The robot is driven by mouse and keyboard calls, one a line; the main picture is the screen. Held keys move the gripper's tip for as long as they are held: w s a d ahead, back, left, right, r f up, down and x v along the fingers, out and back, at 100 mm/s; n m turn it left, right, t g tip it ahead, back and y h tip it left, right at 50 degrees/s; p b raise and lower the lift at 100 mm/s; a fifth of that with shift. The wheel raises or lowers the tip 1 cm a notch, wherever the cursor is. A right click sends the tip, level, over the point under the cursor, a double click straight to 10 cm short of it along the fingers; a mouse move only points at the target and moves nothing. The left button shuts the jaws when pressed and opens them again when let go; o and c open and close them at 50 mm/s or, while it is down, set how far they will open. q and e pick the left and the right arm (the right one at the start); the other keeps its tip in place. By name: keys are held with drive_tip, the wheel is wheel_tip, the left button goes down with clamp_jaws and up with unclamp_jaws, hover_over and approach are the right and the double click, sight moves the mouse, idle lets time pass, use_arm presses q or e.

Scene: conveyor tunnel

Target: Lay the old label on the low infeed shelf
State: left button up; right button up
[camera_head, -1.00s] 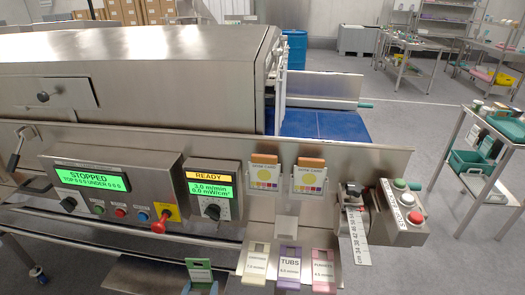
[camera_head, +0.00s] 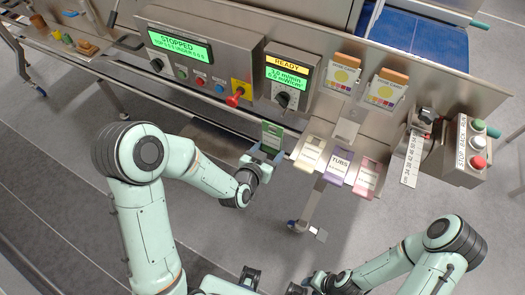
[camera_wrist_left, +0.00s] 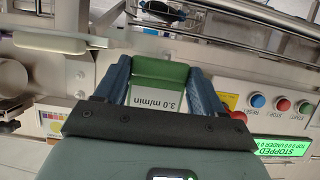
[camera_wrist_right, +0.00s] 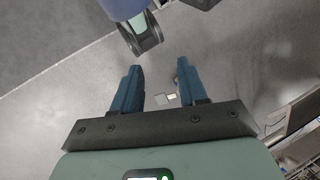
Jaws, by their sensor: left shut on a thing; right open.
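The green label marked 3.0 m/min (camera_wrist_left: 158,94) is between the blue fingers of my left gripper (camera_wrist_left: 160,85), which is shut on it. In the head view the green label (camera_head: 272,135) stands up in my left gripper (camera_head: 262,155), just left of the cream card and below the control panel. A low, dark metal shelf (camera_head: 205,140) runs beneath the panel, left of the label; I cannot tell whether it is the infeed shelf. My right gripper (camera_wrist_right: 158,88) is open and empty over the floor, with its fingers well apart.
Cream, purple TUBS (camera_head: 337,166) and pink (camera_head: 366,178) cards hang in a row right of the label. The panel carries a red knob (camera_head: 234,99) and a READY display (camera_head: 290,72). A bench with small items (camera_head: 70,42) is at upper left. A button box (camera_head: 472,150) is at right.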

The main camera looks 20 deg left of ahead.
drive_tip(key=shift+c, duration=0.7)
drive_tip(key=w+a+r+m+t+y, duration=0.1)
drive_tip(key=w+a+r+m, duration=0.1)
drive_tip(key=w+r+m, duration=0.5)
drive_tip(key=w+a+r+m+t+y, duration=0.1)
drive_tip(key=w+a+r+m, duration=0.15)
drive_tip(key=w+r, duration=0.7)
drive_tip(key=w+a+r+m+t+y, duration=0.1)
drive_tip(key=w+a+r+m+y, duration=0.2)
drive_tip(key=r, duration=0.7)
drive_tip(key=w+r+m+t+y, duration=0.25)
drive_tip(key=w+r, duration=0.25)
drive_tip(key=r, duration=0.5)
drive_tip(key=w+a+r+m+y, duration=0.2)
drive_tip(key=w+r+m, duration=0.2)
drive_tip(key=r, duration=0.6)
use_arm(q)
drive_tip(key=w+d+r+m+h, duration=0.1)
drive_tip(key=d+r+m+h, duration=0.2)
drive_tip(key=d+r, duration=0.3)
wheel_tip(320, 180, up, 4)
drive_tip(key=shift+w+d+f+g+h, duration=0.15)
drive_tip(key=shift+d+f+g+h, duration=0.05)
drive_tip(key=shift+g+h, duration=0.1)
use_arm(e)
drive_tip(key=x, duration=1.2)
drive_tip(key=shift+w+d+f, duration=0.15)
drive_tip(key=shift+w+f, duration=0.05)
drive_tip(key=shift+f, duration=0.05)
drive_tip(key=shift+h, duration=0.25)
